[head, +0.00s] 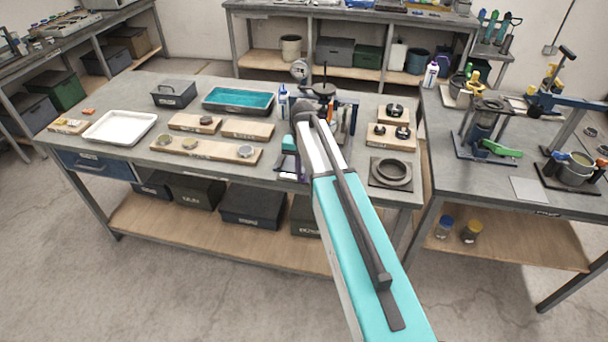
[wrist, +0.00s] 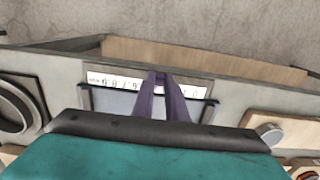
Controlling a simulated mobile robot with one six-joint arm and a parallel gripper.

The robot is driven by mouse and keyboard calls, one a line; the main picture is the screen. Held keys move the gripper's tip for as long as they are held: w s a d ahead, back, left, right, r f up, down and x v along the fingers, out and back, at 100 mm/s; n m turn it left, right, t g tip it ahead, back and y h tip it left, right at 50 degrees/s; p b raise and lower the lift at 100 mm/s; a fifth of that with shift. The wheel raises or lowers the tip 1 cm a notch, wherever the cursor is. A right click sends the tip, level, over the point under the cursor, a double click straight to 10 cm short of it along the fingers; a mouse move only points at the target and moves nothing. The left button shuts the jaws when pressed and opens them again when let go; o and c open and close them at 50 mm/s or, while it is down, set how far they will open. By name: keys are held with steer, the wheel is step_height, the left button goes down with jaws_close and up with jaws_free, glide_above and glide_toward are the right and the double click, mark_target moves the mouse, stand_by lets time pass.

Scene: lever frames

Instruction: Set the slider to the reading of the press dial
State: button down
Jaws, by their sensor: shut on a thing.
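The slider's white scale strip (wrist: 112,81) shows in the wrist view, with dark numbers that appear upside down and are partly hidden by my fingers. My gripper (wrist: 161,80) has its purple fingers close together over the slider, shut on its handle, which the fingers hide. In the head view the slider's pale front label (head: 288,176) shows at the table's front edge, beside my arm. The press dial (head: 300,70) is a small round grey gauge behind my arm; its reading is too small to make out.
Left on the table are a white tray (head: 120,127), a teal tray (head: 238,99) and wooden boards with discs (head: 206,149). To the right are a board with black knobs (head: 390,134) and a ring on a dark plate (head: 391,172). Floor in front is clear.

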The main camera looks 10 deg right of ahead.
steer(key=c, duration=1.8)
jaws_free()
steer(key=shift+d, duration=0.2)
steer(key=shift+o, duration=0.2)
steer(key=shift+r, duration=0.15)
step_height(320, 180, up, 14)
steer(key=b, duration=0.4)
steer(key=shift+f, duration=0.2)
